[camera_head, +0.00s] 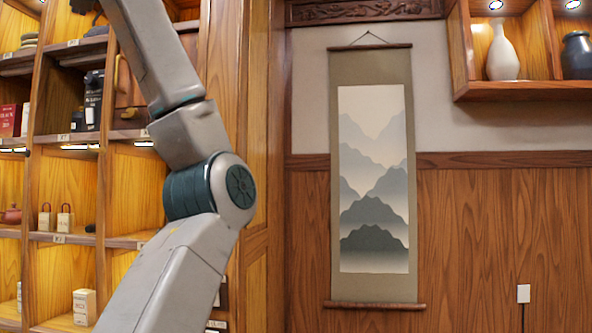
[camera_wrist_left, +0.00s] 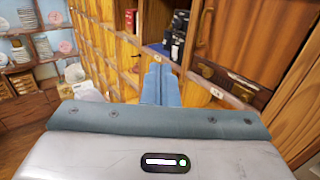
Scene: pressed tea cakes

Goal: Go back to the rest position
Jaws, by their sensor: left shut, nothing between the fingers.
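My left arm (camera_head: 205,190) rises across the left half of the head view, bent at a dark teal joint; its gripper is outside that view. In the left wrist view my left gripper (camera_wrist_left: 158,68) has its blue-grey fingers together, with nothing between them. It points towards a wooden shelf unit (camera_wrist_left: 112,52), and I cannot tell how far away that is. My right gripper is in neither view.
Wooden shelves (camera_head: 88,240) with boxes and small pots stand behind my arm. A hanging scroll (camera_head: 372,180) is on the wall, and a white vase (camera_head: 502,52) stands on a wall shelf at upper right. Pale stacked goods (camera_wrist_left: 45,48) fill shelves at left in the wrist view.

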